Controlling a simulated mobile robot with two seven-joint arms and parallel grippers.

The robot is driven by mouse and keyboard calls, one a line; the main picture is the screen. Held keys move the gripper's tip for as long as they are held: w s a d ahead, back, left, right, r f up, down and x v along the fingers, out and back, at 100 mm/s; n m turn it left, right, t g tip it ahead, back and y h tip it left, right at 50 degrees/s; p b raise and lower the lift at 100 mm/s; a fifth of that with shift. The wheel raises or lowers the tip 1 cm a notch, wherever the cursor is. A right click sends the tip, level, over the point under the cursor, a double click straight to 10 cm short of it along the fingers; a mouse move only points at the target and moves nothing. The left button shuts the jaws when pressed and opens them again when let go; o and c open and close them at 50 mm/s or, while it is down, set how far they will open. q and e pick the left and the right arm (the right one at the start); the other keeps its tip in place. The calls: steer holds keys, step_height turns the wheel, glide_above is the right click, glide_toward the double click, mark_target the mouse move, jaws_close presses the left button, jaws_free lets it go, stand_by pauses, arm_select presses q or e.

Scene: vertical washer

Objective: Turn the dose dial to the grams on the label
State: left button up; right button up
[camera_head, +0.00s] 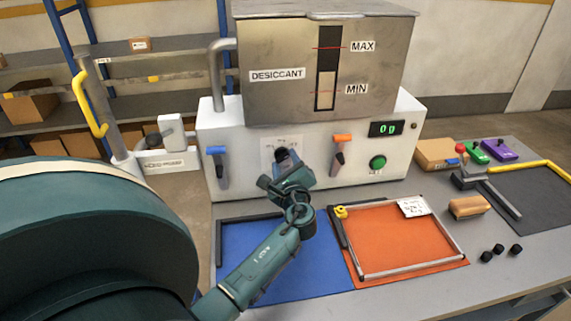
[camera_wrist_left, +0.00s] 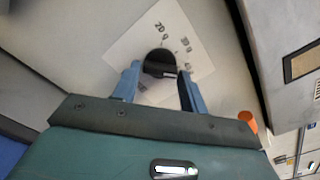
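The black dose dial (camera_head: 283,155) sits on a white card (camera_head: 268,147) on the front of the white machine (camera_head: 240,140). In the left wrist view the dial (camera_wrist_left: 160,63) shows a dark round face, with gram markings on the card too small to read surely. My left gripper (camera_head: 284,167) is in front of the dial and partly hides it. In the wrist view its two blue fingers (camera_wrist_left: 159,78) are apart, one on each side of the dial; I cannot tell whether they touch it. A small white label (camera_head: 413,207) lies at the orange mat's corner; its text is unreadable. My right gripper is not in view.
A blue-handled lever (camera_head: 217,165) and an orange-handled lever (camera_head: 340,150) flank the dial. A green button (camera_head: 377,162) sits below a green-lit display (camera_head: 386,129). The steel desiccant hopper (camera_head: 285,55) is above. Blue mat (camera_head: 240,240) and framed orange mat (camera_head: 400,240) lie in front.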

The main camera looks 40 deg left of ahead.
arm_select(q)
steer(key=o, duration=0.3)
steer(key=b+v, duration=0.2)
steer(key=v, duration=1.1)
steer(key=shift+d, duration=0.1)
